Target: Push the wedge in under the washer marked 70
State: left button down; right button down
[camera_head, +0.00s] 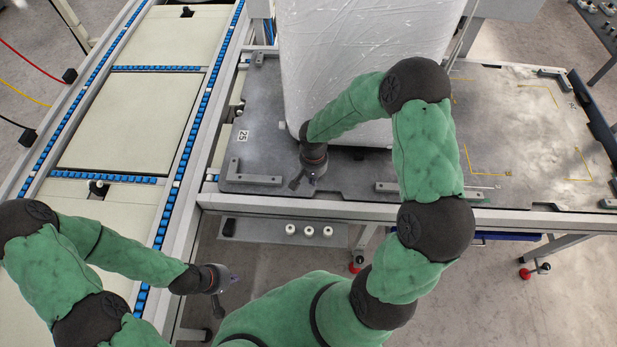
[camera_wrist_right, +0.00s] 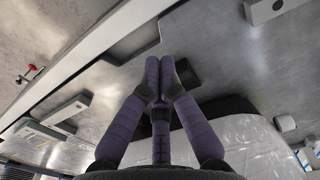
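The washer (camera_head: 350,65) is a tall block in white wrap on the grey platform; no 70 mark is readable. The right wrist view shows its wrapped side (camera_wrist_right: 262,145) and black lower edge. A small dark block-like shape (camera_wrist_right: 188,74), possibly the wedge, lies just beyond my right fingertips, near that edge; I cannot tell whether they touch. My right gripper (camera_head: 301,181) is low over the platform at the washer's near left corner. Its fingertips (camera_wrist_right: 160,72) meet, with nothing seen between them. My left gripper (camera_head: 228,292) is open and empty, off the platform's front left.
The grey platform (camera_head: 262,155) carries a plate marked 25 (camera_head: 242,136) and low corner brackets (camera_head: 253,177). A conveyor with blue rollers (camera_head: 120,110) runs along the left. Platform space right of the washer is largely clear, with yellow corner marks.

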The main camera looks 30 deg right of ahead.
aim_at(313, 194)
notch_tip(313, 194, down, 8)
jog(key=b, duration=0.2)
jog(key=shift+f+b, duration=0.15)
jog(key=shift+b, duration=0.25)
jog(key=shift+w+d+r, duration=0.15)
jog(key=shift+w+d, duration=0.2)
jog(key=shift+w, duration=0.25)
jog(key=shift+w+d+r, duration=0.15)
jog(key=shift+w+d, duration=0.2)
jog(key=shift+w, duration=0.2)
jog(key=shift+w+d, duration=0.3)
jog(key=shift+w, duration=0.25)
jog(key=w+d, duration=0.2)
jog(key=w, duration=0.1)
jog(key=w+d, duration=0.1)
jog(key=w, duration=0.1)
jog(key=shift+w+d, duration=0.1)
